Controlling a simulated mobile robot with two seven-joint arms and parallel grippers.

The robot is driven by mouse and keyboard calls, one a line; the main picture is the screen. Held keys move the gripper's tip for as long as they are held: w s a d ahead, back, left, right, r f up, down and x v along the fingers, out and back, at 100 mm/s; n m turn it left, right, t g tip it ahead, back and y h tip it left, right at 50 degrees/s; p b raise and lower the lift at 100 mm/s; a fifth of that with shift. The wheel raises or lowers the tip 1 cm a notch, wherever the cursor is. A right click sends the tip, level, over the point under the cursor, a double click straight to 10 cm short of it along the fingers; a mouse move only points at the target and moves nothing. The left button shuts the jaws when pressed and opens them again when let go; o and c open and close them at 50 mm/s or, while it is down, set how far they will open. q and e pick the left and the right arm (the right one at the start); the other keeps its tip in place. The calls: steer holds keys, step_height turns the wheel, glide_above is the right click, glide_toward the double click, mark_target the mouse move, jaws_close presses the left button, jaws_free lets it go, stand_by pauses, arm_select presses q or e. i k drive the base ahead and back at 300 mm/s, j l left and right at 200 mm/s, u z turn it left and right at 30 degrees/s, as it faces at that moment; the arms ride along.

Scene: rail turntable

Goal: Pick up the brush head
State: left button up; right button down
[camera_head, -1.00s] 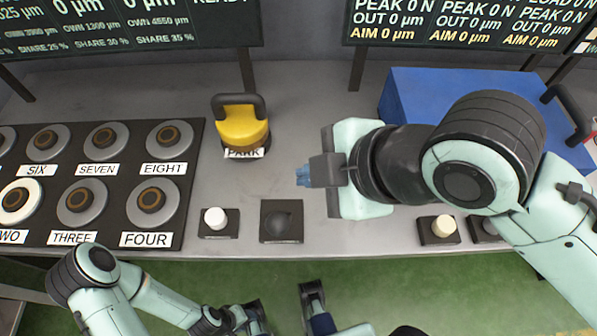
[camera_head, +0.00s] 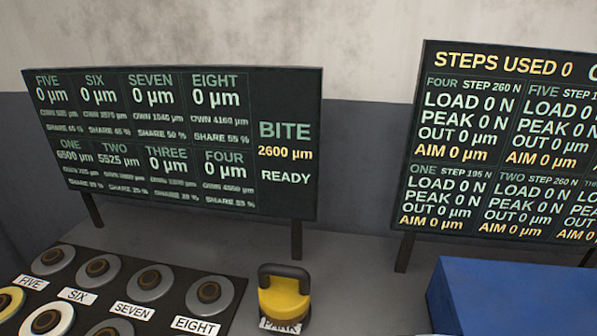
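A yellow rounded body with a dark arched handle (camera_head: 284,298) stands upright on the grey bench at the lower middle, behind a label reading PARK (camera_head: 280,326). It may be the brush head; nothing in view is marked with that name. Neither of my grippers is in view.
A dark panel of labelled round discs (camera_head: 150,284) lies at the lower left. A blue box (camera_head: 515,292) is at the lower right. Two readout boards, left (camera_head: 225,215) and right (camera_head: 418,125), stand on posts behind. The bench (camera_head: 350,290) is clear between the yellow body and the box.

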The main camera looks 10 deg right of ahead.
mark_target(285, 291)
steer(key=k, duration=1)
